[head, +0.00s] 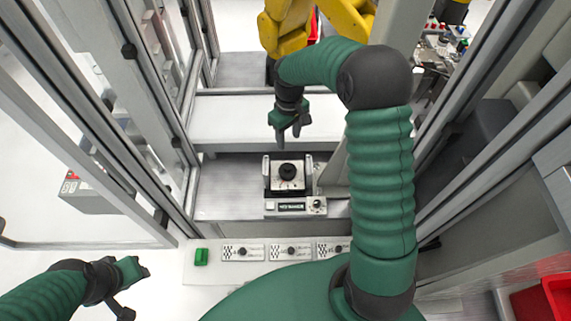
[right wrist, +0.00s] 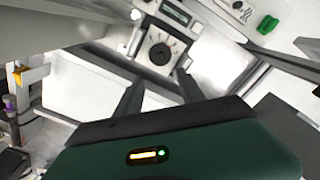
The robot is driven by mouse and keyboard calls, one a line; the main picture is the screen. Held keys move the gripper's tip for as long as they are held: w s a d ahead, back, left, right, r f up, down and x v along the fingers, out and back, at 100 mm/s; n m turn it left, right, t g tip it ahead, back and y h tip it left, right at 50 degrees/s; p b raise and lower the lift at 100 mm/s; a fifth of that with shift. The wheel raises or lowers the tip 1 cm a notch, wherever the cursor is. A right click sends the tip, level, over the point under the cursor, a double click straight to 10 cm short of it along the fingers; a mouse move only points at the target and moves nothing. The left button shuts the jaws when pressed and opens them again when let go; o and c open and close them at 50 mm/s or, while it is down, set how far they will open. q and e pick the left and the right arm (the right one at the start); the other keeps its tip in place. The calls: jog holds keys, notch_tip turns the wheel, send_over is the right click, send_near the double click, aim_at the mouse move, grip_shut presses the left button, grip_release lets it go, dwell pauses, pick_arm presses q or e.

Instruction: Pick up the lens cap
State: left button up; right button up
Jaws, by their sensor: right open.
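The lens cap looks to be the round black disc (head: 287,171) on the pale plate of a small black-framed fixture (head: 267,181). The disc (right wrist: 160,53) also shows in the right wrist view, beyond my fingertips. My right gripper (head: 288,137) is open and empty. It hangs above and behind the fixture, apart from the disc. In the right wrist view its two dark fingers (right wrist: 157,82) are spread, with the disc ahead between their lines. My left gripper (head: 137,291) is at the lower left, fingers apart and empty, far from the fixture.
A control strip (head: 290,206) lies in front of the fixture. Several labelled panels with dark knobs (head: 243,252) and a green block (head: 201,256) are nearer. Metal frame posts (head: 160,110) flank the workspace. A yellow arm (head: 290,30) stands behind. A red bin (head: 545,300) is at lower right.

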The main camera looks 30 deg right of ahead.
jog(key=p, duration=0.3)
send_over(288, 167)
jog(key=f, duration=1.1)
jog(key=shift+s+d+f, duration=0.1)
jog(key=shift+d, duration=0.2)
jog(key=shift+a+f, duration=0.1)
jog(key=shift+f, duration=0.25)
jog(key=f+p, duration=0.1)
jog(key=f, duration=0.2)
jog(key=f+p, duration=0.1)
jog(key=shift+a+f+p, duration=0.25)
jog(key=shift+a+p, duration=0.05)
jog(key=shift+a, duration=0.1)
jog(key=shift+f, duration=0.3)
pick_arm(q)
jog(key=r, duration=0.4)
jog(key=d+r, duration=0.1)
jog(key=r, duration=0.1)
pick_arm(e)
jog(key=shift+d, duration=0.2)
pick_arm(q)
jog(key=shift+a, duration=0.15)
pick_arm(e)
grip_shut()
